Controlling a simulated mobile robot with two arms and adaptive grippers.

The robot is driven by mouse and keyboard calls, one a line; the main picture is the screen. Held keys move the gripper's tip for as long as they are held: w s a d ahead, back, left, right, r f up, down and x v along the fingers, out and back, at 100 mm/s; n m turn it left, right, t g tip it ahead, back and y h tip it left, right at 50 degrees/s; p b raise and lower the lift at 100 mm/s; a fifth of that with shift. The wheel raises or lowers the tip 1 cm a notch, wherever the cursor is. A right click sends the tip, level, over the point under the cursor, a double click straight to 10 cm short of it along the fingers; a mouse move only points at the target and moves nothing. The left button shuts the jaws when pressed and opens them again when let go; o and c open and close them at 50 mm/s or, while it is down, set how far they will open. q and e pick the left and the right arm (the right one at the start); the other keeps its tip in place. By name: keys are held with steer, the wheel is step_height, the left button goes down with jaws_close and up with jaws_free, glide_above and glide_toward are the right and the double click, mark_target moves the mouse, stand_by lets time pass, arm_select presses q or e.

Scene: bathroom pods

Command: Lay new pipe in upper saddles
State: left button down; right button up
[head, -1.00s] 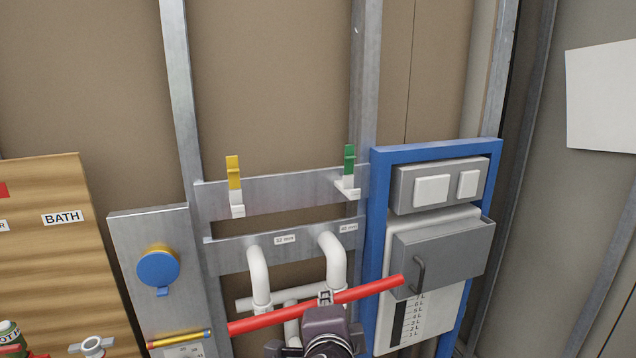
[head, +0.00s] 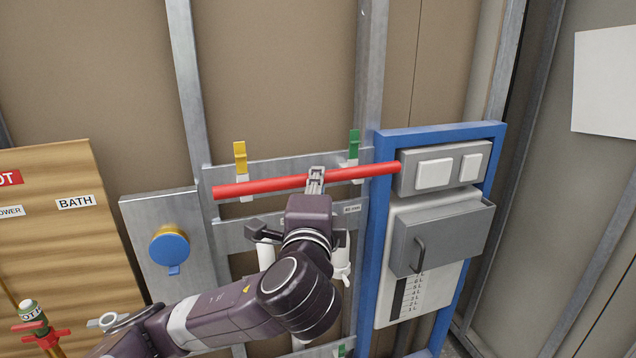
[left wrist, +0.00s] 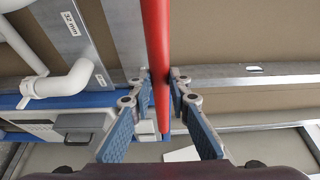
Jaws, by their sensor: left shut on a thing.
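My left gripper (head: 316,178) is shut on a red pipe (head: 260,186) near its middle. The wrist view shows the pipe (left wrist: 155,40) between the two fingers (left wrist: 160,82). The pipe lies nearly level, its right end slightly higher. It crosses in front of the upper rail at the two upper saddles. The left saddle has a yellow latch (head: 240,156) standing upright. The right saddle has a green latch (head: 354,143), also upright. The pipe partly hides both white saddle bodies. I cannot tell whether it touches them. My right gripper is not in view.
White pipe bends (left wrist: 70,80) stand below, partly behind my arm in the head view. The blue cistern frame (head: 382,230) is at the right, close to the pipe's right end. A grey panel with a blue round cap (head: 170,248) stands at the left.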

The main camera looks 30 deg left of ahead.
mark_target(306, 182)
arm_select(q)
steer(key=w+a+b, duration=0.1)
steer(key=w+a, duration=0.1)
steer(key=w+a+f, duration=0.1)
steer(key=w+a, duration=0.1)
steer(key=a, duration=0.1)
steer(key=shift+w+a+f+b, duration=0.15)
steer(key=shift+b, duration=0.2)
steer(key=shift+w+f+b, duration=0.1)
steer(key=shift+f+b, duration=0.35)
steer(key=shift+f, duration=0.2)
steer(key=c, duration=1.7)
jaws_free()
steer(key=shift+c, duration=0.2)
